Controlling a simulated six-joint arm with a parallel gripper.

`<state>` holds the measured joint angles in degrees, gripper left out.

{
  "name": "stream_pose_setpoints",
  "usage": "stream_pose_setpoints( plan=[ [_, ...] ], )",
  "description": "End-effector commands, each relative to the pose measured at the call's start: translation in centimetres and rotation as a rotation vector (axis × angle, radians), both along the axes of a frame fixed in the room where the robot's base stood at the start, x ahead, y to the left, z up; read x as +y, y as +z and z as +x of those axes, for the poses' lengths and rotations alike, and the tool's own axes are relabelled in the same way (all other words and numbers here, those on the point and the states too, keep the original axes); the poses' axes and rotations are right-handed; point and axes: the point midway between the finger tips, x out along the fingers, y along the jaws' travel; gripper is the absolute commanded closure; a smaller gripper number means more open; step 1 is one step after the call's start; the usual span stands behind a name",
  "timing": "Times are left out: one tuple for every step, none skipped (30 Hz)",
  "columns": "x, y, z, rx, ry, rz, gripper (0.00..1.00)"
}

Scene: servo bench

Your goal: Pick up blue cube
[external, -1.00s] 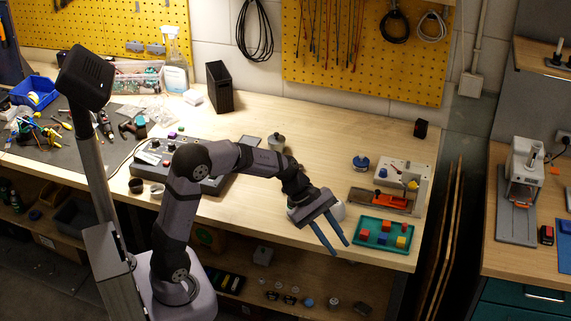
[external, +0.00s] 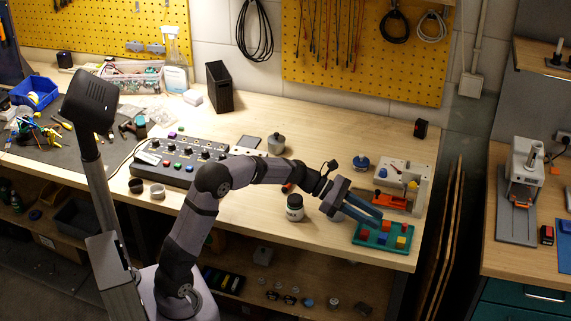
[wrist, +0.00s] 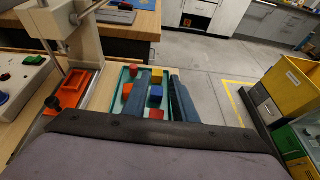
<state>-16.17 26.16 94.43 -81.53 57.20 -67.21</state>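The blue cube (wrist: 155,93) stands in the teal tray (wrist: 122,73) in the wrist view, between the lines of my two fingers. A red block (wrist: 156,113) is on the near side of it. In the external view a blue cube (external: 382,239) shows near the tray's front middle. My gripper (external: 379,217) is open and empty, its two blue-grey fingers pointing right over the back left of the tray. The fingers (wrist: 158,82) are spread in the wrist view. I cannot tell their exact height above the cubes.
A white device with an orange clamp (external: 390,201) is just behind. A dark jar (external: 295,207) stands left. The bench edge is close in front.

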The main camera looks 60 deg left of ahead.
Motion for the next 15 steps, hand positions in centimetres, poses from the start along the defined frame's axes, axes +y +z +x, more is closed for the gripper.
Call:
stream_pose_setpoints(
  plan=[
    [0.0, -0.1, 0.0, 0.000, 0.000, 0.000, 0.75],
    [0.0, -0.2, 0.0, 0.001, 0.000, 0.001, 0.75],
    [0.0, -0.4, 0.0, 0.002, -0.001, 0.000, 0.75],
    [0.0, -0.7, 0.0, 0.002, -0.001, 0.000, 0.75],
    [0.0, -1.0, 0.0, 0.003, -0.001, 0.000, 0.75],
    [0.0, -1.4, 0.0, 0.004, -0.001, -0.001, 0.75],
    [0.0, -1.8, 0.0, 0.003, -0.001, -0.002, 0.75],
    [0.0, -2.2, 0.0, 0.004, -0.001, -0.001, 0.75],
    [0.0, -2.9, -0.1, 0.004, -0.001, -0.001, 0.75],
    [0.0, -3.4, 0.0, 0.005, 0.000, -0.002, 0.75],
    [0.0, -3.9, 0.0, 0.005, 0.000, -0.002, 0.75],
    [0.0, -4.5, -0.1, 0.005, 0.000, -0.002, 0.75],
    [0.0, -4.9, -0.1, 0.004, -0.001, -0.001, 0.75],
    [-0.4, -5.0, 0.2, 0.002, -0.003, 0.000, 0.75],
    [-0.8, -5.1, 0.6, 0.001, -0.003, 0.001, 0.75]
  ],
)
